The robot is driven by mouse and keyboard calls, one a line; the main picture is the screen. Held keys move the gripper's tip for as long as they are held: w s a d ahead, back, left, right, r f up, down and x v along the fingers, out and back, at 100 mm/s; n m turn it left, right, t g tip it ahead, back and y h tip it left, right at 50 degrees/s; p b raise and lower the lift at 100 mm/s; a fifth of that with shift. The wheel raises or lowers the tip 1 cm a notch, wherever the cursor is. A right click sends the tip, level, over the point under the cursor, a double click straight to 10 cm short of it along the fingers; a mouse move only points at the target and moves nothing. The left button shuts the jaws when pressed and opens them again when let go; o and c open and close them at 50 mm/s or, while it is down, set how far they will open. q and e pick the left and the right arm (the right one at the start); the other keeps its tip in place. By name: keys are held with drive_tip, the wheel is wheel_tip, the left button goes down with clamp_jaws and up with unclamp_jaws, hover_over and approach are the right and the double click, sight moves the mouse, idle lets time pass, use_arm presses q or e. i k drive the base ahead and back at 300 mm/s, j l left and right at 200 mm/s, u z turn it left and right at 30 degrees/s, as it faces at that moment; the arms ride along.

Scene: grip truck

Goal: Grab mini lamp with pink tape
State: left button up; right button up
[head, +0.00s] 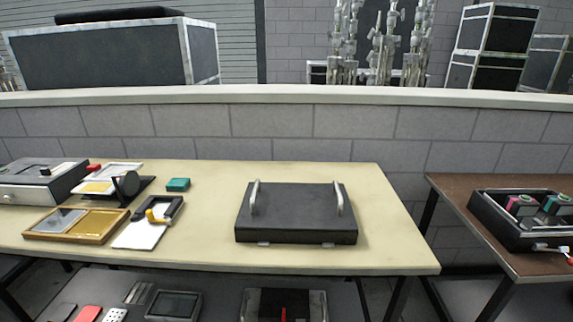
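On the brown table at the right, an open black case (487,217) holds small dark box-shaped items. One of them, toward the left of the case, has a pink patch (519,202) and may be the mini lamp with pink tape; it is too small to be sure. Beside it to the right is a similar item with a teal patch (556,203), partly cut by the picture's right edge. Neither of my grippers shows in the head view.
A cream table (310,262) bears a closed black case (297,212) with two silver handles, a teal block (178,185), a wooden-framed tray (77,238) and other items. A gap separates it from the brown table (440,186). A grey block wall (265,122) stands behind.

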sight(519, 209)
drive_tip(key=z, duration=1.65)
